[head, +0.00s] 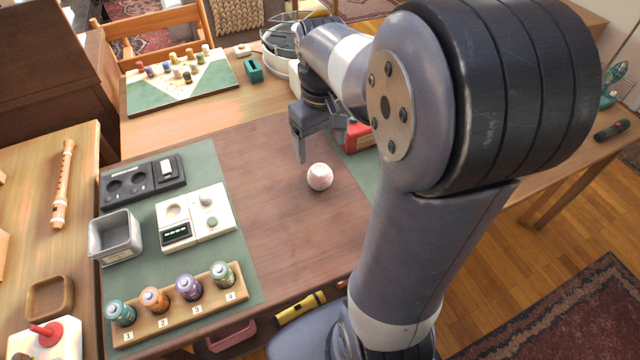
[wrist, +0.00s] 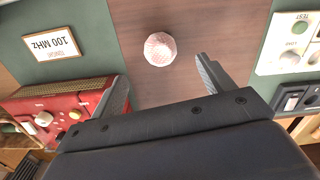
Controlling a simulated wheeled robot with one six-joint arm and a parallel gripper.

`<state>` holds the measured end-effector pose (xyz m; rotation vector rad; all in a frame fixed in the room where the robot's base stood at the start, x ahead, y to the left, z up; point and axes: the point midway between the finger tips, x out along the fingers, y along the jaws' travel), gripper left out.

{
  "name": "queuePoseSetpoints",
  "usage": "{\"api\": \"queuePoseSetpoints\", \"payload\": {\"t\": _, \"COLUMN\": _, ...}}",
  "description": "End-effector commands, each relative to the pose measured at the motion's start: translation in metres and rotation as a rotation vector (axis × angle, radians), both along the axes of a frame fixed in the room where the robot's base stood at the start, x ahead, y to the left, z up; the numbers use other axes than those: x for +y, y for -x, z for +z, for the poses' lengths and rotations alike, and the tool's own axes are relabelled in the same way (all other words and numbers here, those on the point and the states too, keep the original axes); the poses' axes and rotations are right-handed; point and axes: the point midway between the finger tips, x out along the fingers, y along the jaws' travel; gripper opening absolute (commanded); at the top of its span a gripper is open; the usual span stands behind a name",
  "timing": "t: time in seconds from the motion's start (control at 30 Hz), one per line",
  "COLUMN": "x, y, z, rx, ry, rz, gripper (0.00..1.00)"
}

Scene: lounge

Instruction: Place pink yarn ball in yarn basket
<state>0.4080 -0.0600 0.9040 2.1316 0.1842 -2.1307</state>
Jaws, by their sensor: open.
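The pink yarn ball (head: 320,177) rests on the bare brown strip of the table, between the green mats. In the wrist view the pale pink ball (wrist: 160,48) lies a little beyond the fingertips. My gripper (head: 320,146) is open and empty above the table, behind the ball in the head view. In the wrist view the open fingers (wrist: 163,75) stand apart with only bare table between them. I cannot clearly identify a yarn basket in either view; my arm hides part of the table's right side.
A red box-shaped device (head: 357,138) stands close to my gripper. A white tester (head: 195,217), a grey bin (head: 115,237) and a battery rack (head: 180,307) stand on the left mat. A board with pegs (head: 182,82) lies farther back. The brown strip around the ball is clear.

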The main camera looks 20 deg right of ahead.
Motion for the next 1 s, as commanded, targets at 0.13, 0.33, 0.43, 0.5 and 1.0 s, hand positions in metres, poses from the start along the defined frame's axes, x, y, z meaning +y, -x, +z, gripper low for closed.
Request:
{"api": "queuePoseSetpoints", "payload": {"t": 0.13, "x": 0.000, "y": 0.001, "z": -0.004, "rx": 0.001, "ry": 0.000, "rz": 0.081, "gripper": 0.76}}
{"api": "queuePoseSetpoints", "payload": {"t": 0.33, "x": 0.000, "y": 0.002, "z": -0.033, "rx": 0.004, "ry": -0.001, "rz": 0.092, "gripper": 0.76}}
{"api": "queuePoseSetpoints", "payload": {"t": 0.43, "x": 0.000, "y": 0.001, "z": -0.047, "rx": 0.003, "ry": 0.000, "rz": 0.091, "gripper": 0.76}}
{"api": "queuePoseSetpoints", "payload": {"t": 0.5, "x": 0.000, "y": 0.001, "z": -0.053, "rx": 0.002, "ry": -0.001, "rz": 0.091, "gripper": 0.76}}
{"api": "queuePoseSetpoints", "payload": {"t": 1.0, "x": -0.001, "y": -0.004, "z": -0.108, "rx": 0.002, "ry": -0.001, "rz": 0.090, "gripper": 0.76}}
